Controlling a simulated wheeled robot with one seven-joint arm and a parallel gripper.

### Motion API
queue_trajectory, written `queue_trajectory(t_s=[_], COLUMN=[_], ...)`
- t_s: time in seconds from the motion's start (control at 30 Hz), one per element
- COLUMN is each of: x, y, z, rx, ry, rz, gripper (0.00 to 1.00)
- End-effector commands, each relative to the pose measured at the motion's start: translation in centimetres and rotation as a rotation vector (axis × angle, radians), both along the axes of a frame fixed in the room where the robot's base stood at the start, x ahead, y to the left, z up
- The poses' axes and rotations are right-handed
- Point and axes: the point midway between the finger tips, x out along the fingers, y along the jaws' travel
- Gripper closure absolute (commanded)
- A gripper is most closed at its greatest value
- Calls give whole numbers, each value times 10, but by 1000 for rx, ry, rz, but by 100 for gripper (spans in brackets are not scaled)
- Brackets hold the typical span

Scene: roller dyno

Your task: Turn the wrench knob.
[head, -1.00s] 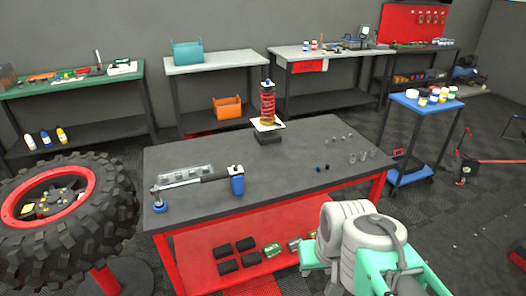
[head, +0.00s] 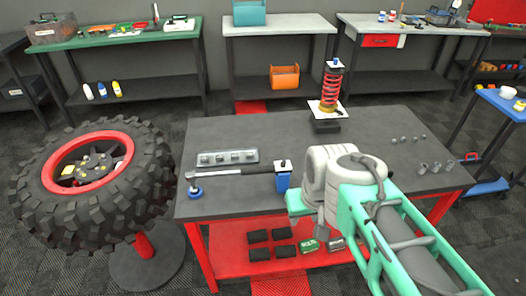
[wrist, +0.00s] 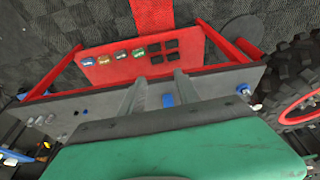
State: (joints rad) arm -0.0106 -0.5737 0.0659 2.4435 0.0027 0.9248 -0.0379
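A torque wrench (head: 240,173) with a dark handle lies along the front left of the grey workbench (head: 370,160). A round blue piece (head: 194,192) is at its left end, and a blue block with a white top (head: 283,178) stands at its right end. I cannot tell which of these is the knob. In the wrist view my gripper (wrist: 160,80) has its two grey fingers apart with nothing held. The blue block (wrist: 168,100) shows between the fingers, beyond them; the round blue piece (wrist: 242,89) is to the right.
A socket tray (head: 227,157) lies behind the wrench. A red spring shock absorber (head: 332,90) stands at the bench's back. Small sockets (head: 422,168) are at the right. A large tyre (head: 95,175) stands left of the bench. The bench's lower red shelf (head: 230,262) holds dark blocks.

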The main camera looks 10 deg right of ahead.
Motion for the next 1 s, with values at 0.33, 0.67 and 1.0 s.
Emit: queue_trajectory(t_s=[0.33, 0.67, 1.0], x=[188, 275, 275], y=[-2, -3, -4], z=[48, 1, -53], rx=[-87, -104, -104], ry=[183, 270, 273], rz=[447, 732, 736], gripper=[61, 61, 61])
